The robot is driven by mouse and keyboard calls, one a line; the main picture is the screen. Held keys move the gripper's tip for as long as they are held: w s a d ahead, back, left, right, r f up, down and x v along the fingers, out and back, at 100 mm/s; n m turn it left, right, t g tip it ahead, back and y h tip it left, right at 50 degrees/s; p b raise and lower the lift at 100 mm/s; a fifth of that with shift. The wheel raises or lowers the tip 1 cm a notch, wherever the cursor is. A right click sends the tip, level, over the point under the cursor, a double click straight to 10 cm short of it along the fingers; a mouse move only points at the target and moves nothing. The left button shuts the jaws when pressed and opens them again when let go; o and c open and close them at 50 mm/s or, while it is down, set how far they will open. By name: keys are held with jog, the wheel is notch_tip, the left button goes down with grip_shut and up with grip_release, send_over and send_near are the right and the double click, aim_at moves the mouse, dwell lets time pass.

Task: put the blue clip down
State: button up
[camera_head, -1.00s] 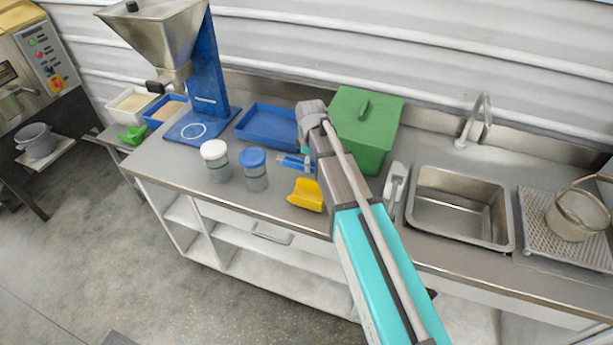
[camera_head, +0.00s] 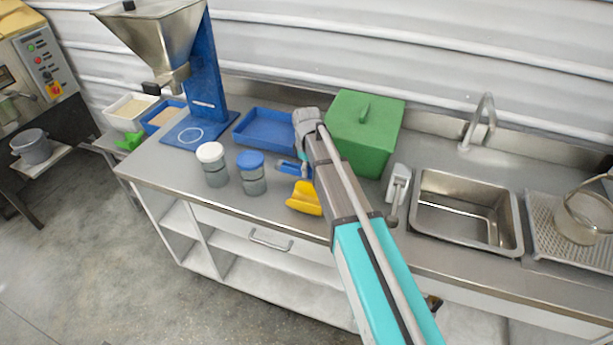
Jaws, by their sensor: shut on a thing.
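The blue clip (camera_head: 289,166) shows just left of my arm, above the steel worktop, between the blue-lidded jar and the arm. My gripper (camera_head: 304,168) is mostly hidden behind my own arm. It is shut on the blue clip, whose right end is covered. Whether the clip touches the worktop cannot be told from this view.
A yellow scoop (camera_head: 304,199) lies just in front of the clip. A blue-lidded jar (camera_head: 252,175) and a white-lidded jar (camera_head: 214,167) stand left. Behind are a blue tray (camera_head: 266,128) and a green lidded box (camera_head: 366,135). A sink (camera_head: 466,212) is right.

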jog(key=shift+w+a+f+b, duration=0.1)
jog(key=shift+w+f+b, duration=0.35)
jog(key=shift+f+b, duration=1.5)
jog(key=shift+f, duration=0.05)
jog(key=shift+f, duration=0.1)
jog(key=o, duration=1.1)
jog(key=shift+r, duration=0.2)
notch_tip(320, 180, up, 12)
jog(key=p, duration=1.2)
jog(key=shift+s+f, duration=0.1)
